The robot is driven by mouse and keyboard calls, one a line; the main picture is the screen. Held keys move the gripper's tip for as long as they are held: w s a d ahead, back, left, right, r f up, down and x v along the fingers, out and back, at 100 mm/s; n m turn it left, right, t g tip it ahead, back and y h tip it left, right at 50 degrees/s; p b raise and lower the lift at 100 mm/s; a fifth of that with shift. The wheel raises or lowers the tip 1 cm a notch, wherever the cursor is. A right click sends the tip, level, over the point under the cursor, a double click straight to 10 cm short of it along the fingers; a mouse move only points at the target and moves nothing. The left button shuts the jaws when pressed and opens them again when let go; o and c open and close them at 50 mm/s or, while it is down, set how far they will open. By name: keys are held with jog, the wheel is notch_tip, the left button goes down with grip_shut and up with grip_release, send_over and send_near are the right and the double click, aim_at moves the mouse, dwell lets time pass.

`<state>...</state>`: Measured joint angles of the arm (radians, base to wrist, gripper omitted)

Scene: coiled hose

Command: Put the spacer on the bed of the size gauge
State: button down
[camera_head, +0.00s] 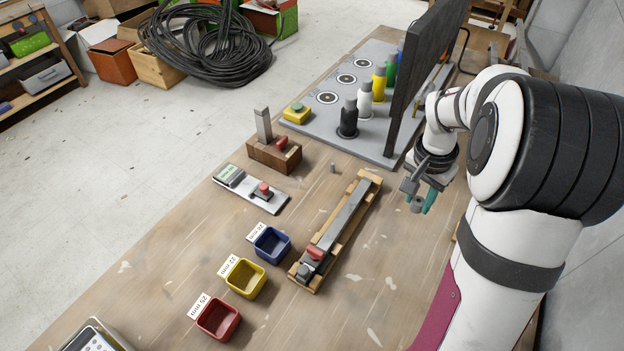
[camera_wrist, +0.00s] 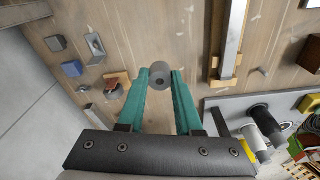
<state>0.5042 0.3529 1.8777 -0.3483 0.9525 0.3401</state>
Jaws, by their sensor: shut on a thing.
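My gripper (camera_head: 419,196) hangs at the right side of the bench, above the wood. In the wrist view my gripper (camera_wrist: 160,74) has its green fingers shut on the spacer (camera_wrist: 163,79), a short grey cylinder with a hole in its end. The fingers hold it at their tips. The spacer (camera_head: 416,204) shows small in the head view. A flat, pale gauge (camera_head: 258,192) with a small display and a red knob, which looks like the size gauge, lies left of the bench middle. My gripper is well to its right and apart from it.
A long wooden fixture (camera_head: 322,242) with a metal bar lies between. A small grey post (camera_head: 333,168) and a wooden block (camera_head: 262,153) stand behind. Blue (camera_head: 271,246), yellow (camera_head: 245,279) and red (camera_head: 219,319) bins stand in front. A dark upright panel (camera_head: 423,62) rises behind my gripper.

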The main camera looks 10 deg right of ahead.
jog(key=w+a+r+n, duration=0.2)
jog(key=a+r+n, duration=0.3)
jog(key=a, duration=0.3)
jog(key=w+a+r+n, duration=0.2)
jog(key=a+r+n, duration=0.25)
jog(key=a, duration=0.35)
jog(key=n+y, duration=0.1)
jog(key=n, duration=0.3)
send_over(246, 186)
jog(key=d, duration=0.2)
notch_tip(246, 186, down, 16)
jog(key=shift+n+t, duration=0.25)
jog(key=shift+t, duration=0.15)
jog(key=f, duration=0.2)
jog(key=a+f, duration=0.1)
jog(key=f, duration=0.1)
jog(key=a+f, duration=0.1)
jog(key=f, duration=0.2)
jog(key=shift+s, duration=0.15)
jog(key=shift+f, duration=0.25)
jog(key=shift+f, duration=0.15)
